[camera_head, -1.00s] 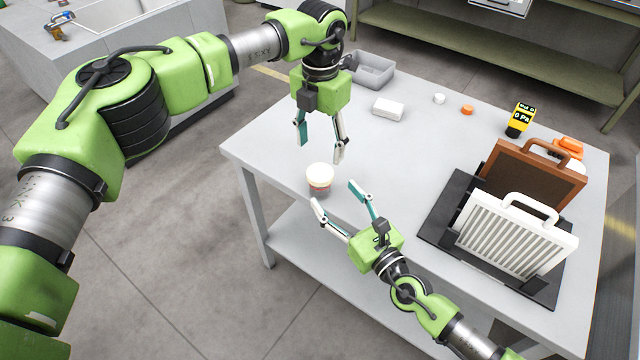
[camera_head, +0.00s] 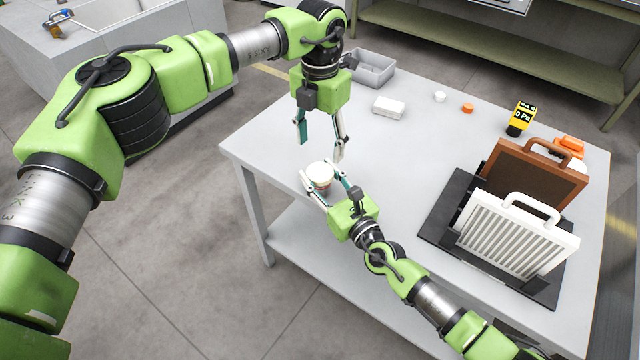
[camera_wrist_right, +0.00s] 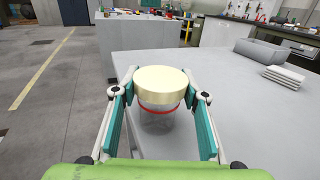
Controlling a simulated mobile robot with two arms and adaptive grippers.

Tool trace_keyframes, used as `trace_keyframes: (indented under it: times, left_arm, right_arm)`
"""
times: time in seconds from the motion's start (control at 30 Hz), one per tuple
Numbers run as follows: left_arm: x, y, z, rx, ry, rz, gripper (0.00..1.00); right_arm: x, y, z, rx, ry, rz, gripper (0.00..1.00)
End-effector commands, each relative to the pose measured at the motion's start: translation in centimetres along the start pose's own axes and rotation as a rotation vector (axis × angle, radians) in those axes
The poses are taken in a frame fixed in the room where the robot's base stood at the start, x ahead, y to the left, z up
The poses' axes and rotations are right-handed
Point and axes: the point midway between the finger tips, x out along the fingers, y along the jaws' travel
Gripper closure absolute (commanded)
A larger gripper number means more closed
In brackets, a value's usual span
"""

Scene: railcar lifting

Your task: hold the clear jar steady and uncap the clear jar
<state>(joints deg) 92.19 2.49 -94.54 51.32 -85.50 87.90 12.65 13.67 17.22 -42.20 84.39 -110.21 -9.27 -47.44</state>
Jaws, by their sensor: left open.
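The clear jar (camera_wrist_right: 158,118) stands upright near the table's left front edge, with a cream lid (camera_wrist_right: 161,83) on top and a red band below the lid. In the head view the lid (camera_head: 320,173) hides most of the jar. My right gripper (camera_head: 325,178) has its fingers on both sides of the jar. In the right wrist view, small gaps show between the teal finger pads (camera_wrist_right: 160,110) and the jar, so it is open around it. My left gripper (camera_head: 320,151) is open and empty, pointing down above the table just behind the jar.
A white cap (camera_head: 439,97), an orange cap (camera_head: 467,108) and a yellow meter (camera_head: 521,118) lie further right. A black rack (camera_head: 445,205) holds brown and white panels at right.

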Motion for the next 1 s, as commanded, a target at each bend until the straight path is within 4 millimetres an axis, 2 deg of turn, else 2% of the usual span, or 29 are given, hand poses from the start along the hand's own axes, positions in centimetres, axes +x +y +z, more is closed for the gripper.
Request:
trace_keyframes:
  times: [0.03,0.1,0.13,0.27,0.37,0.6,0.8,1.0]
  left_arm:
    - [0.01,0.00,0.00,0.000,0.000,0.000,0.42]
    - [0.01,0.00,0.00,0.000,0.000,0.000,0.42]
    - [0.01,0.00,0.00,0.000,0.000,0.000,0.42]
    - [0.03,-0.08,0.02,0.034,0.000,-0.001,0.42]
    - [0.09,-0.24,0.02,0.124,0.001,-0.003,0.42]
    - [0.10,-0.37,0.08,0.472,0.000,-0.003,0.42]
    - [0.05,-0.13,0.06,0.694,-0.001,-0.001,0.42]
    - [0.45,0.02,-0.02,0.783,0.001,-0.002,0.42]
  right_arm:
    - [-0.02,-0.01,-0.01,0.000,0.000,0.000,0.85]
    - [-0.02,-0.02,-0.02,0.000,0.000,0.000,0.98]
    - [-0.02,-0.02,-0.02,0.000,0.000,0.000,1.00]
    - [-0.03,-0.03,-0.03,0.000,0.001,0.000,1.00]
    - [-0.04,-0.03,-0.04,0.000,0.001,0.000,1.00]
    - [-0.04,-0.03,-0.06,0.000,0.001,0.000,1.00]
    - [-0.05,-0.03,-0.07,0.000,0.001,0.000,1.00]
    - [-0.05,-0.03,-0.08,0.000,0.001,0.000,1.00]
